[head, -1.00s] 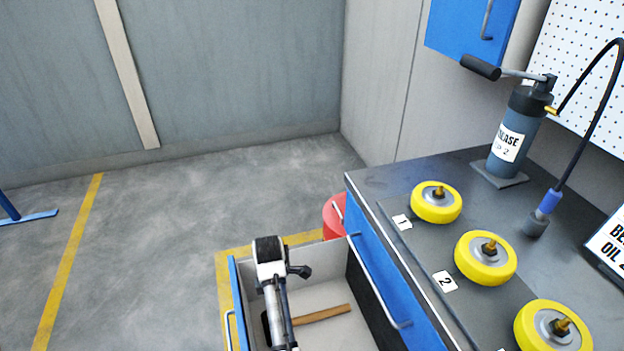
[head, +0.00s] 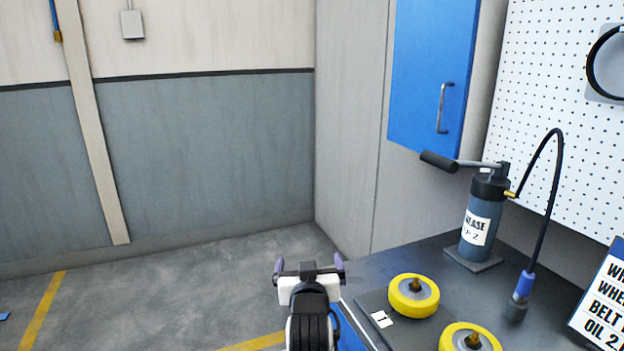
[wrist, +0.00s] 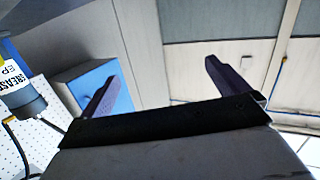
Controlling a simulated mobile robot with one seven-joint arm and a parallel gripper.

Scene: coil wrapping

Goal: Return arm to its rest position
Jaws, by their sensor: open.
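My gripper (head: 309,268) is raised in front of me in the head view, left of the workbench's far corner. Its two fingers stand apart with nothing between them. The wrist view shows the same open fingers (wrist: 165,85) against the walls and a blue cabinet (wrist: 92,88).
The dark workbench (head: 352,268) at right holds yellow wheels (head: 414,295), a grease pump (head: 480,222) with a hose, and a sign (head: 603,310). A blue wall cabinet (head: 425,75) hangs above. Open grey floor (head: 150,300) lies at left.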

